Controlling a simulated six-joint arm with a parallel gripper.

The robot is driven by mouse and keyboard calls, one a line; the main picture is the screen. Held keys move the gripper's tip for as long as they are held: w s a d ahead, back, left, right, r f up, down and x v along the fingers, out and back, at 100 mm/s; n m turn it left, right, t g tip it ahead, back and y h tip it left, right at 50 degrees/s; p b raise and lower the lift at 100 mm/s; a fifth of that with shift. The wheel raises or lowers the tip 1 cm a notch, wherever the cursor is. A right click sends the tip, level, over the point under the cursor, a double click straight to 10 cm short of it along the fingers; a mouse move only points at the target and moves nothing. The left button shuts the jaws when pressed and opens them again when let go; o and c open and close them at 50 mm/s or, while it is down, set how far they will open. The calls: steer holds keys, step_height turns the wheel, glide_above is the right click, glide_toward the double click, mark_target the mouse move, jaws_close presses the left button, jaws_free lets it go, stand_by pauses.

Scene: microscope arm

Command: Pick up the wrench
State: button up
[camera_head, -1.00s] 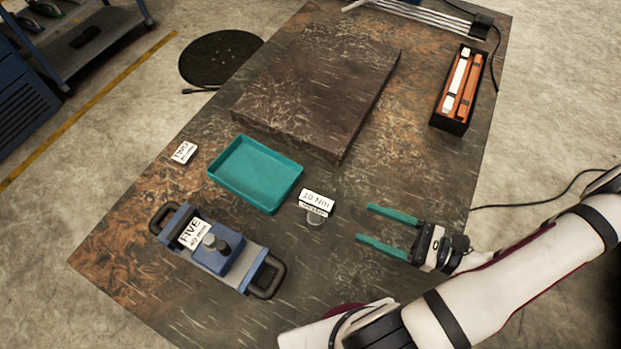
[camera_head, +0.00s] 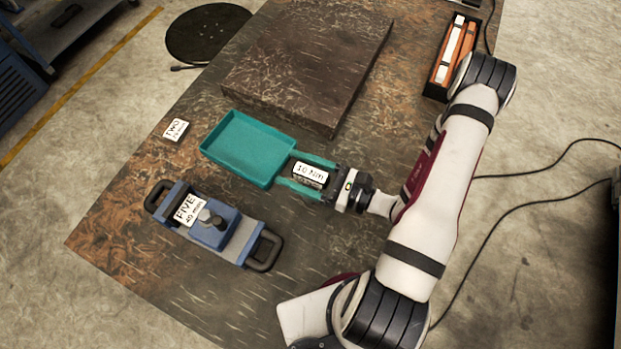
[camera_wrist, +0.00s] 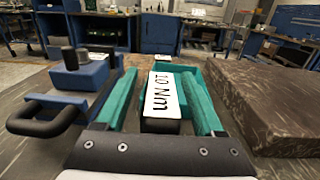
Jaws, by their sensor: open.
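I cannot make out a thing that is clearly a wrench. A small block labelled "10 Nm" (camera_head: 309,174) lies on the dark worktable, right of the teal tray (camera_head: 212,158). My gripper (camera_head: 286,168) is open, with its teal fingers on either side of this block. In the wrist view the white "10 Nm" label (camera_wrist: 163,95) lies between the fingers, with a gap on both sides and a dark body below it. The teal tray (camera_wrist: 180,66) shows just beyond the fingertips. The block's underside is hidden.
A blue and grey device labelled "FIVE 40 mm" (camera_head: 212,226) with black handles stands front left. A label "TWO" (camera_head: 176,130) lies at the left edge. A thick dark slab (camera_head: 305,70) lies behind the tray. A black box (camera_head: 434,92) holds orange and white bars.

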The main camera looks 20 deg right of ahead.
jaws_close()
stand_by(1.4)
